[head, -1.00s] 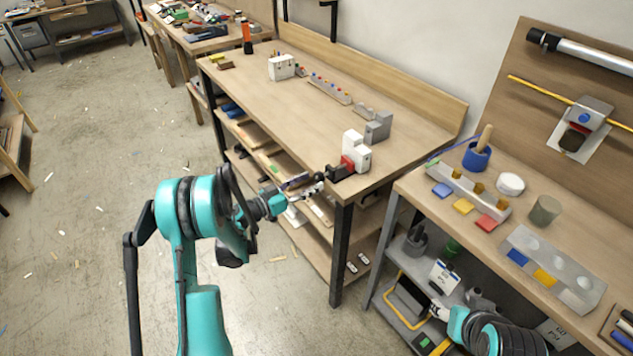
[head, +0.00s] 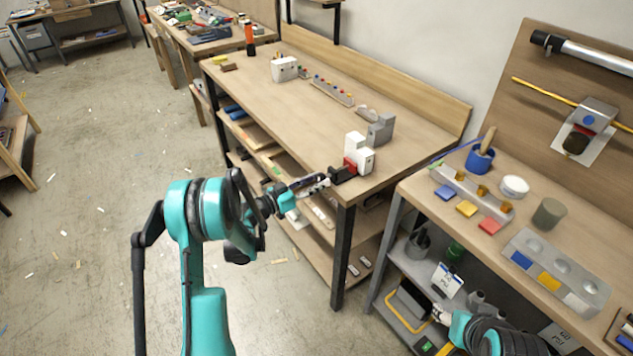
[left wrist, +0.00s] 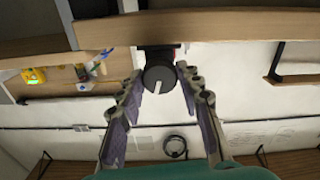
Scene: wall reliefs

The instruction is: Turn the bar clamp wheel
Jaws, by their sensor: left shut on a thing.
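The bar clamp sits at the near corner of the long workbench in the head view, with a white block (head: 359,150), a red part and a black wheel (head: 343,174) facing the aisle. In the left wrist view the dark round wheel (left wrist: 159,77) with a white mark pointing down shows between the fingertips. My left gripper (head: 323,181) is shut on this wheel; its two fingers (left wrist: 157,80) lie on either side of the rim. My right gripper (head: 440,314) is low at the lower right, small, with its jaw state unclear.
The long workbench (head: 290,110) holds a grey block (head: 380,129) beside the clamp. The floor (head: 90,200) around my left arm is mostly clear.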

